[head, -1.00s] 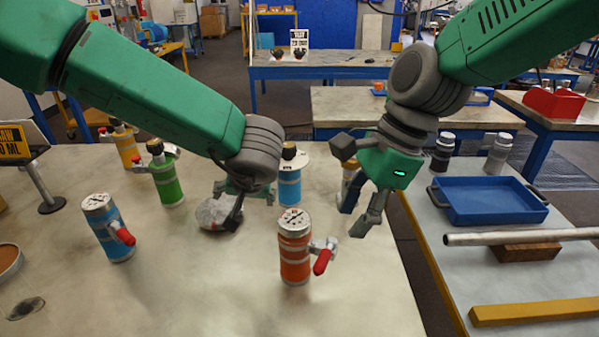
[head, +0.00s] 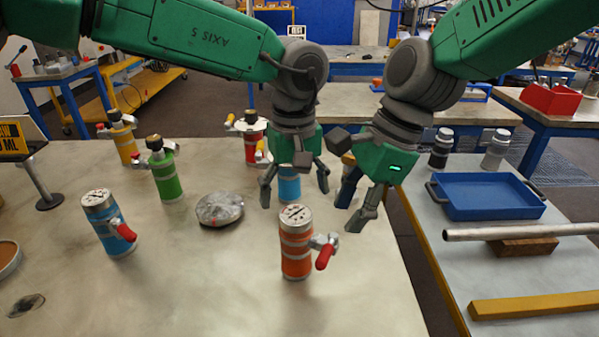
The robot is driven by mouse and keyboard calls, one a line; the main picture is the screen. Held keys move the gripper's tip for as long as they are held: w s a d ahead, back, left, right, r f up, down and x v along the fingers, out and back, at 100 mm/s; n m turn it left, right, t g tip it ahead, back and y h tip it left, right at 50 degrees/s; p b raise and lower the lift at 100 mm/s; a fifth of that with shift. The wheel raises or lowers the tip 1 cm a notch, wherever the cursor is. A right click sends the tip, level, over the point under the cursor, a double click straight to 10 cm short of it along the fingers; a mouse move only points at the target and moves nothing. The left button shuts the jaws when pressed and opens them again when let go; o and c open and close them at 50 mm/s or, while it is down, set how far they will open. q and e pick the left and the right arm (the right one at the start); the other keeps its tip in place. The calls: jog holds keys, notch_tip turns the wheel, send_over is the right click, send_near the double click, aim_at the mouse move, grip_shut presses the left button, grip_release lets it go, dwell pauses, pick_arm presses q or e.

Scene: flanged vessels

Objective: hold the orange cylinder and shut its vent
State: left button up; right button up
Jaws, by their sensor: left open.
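The orange cylinder (head: 296,252) stands upright on the near bench, with a perforated silver cap. Its vent valve with a red handle (head: 325,256) sticks out on its right side, the handle slanting downward. My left gripper (head: 295,194) is open and empty, pointing down above and behind the orange cylinder, in front of a light blue cylinder (head: 289,183). My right gripper (head: 350,219) is open, fingers downward, behind and to the right of the red handle, apart from it. A dark blue cylinder (head: 348,189) shows partly behind it.
A blue cylinder with a red handle (head: 108,226) stands at left. Green (head: 166,178), yellow (head: 124,146) and red (head: 250,147) cylinders stand farther back. A blue tray (head: 487,209) is on the right bench. The bench front is clear.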

aim_at(297, 230)
pick_arm(q)
jog(key=f, duration=0.9)
jog(key=shift+d+f, duration=0.1)
jog(key=shift+d, duration=0.25)
jog(key=shift+a, duration=0.5)
jog(key=c, duration=1.8)
jog(key=shift+d, duration=0.4)
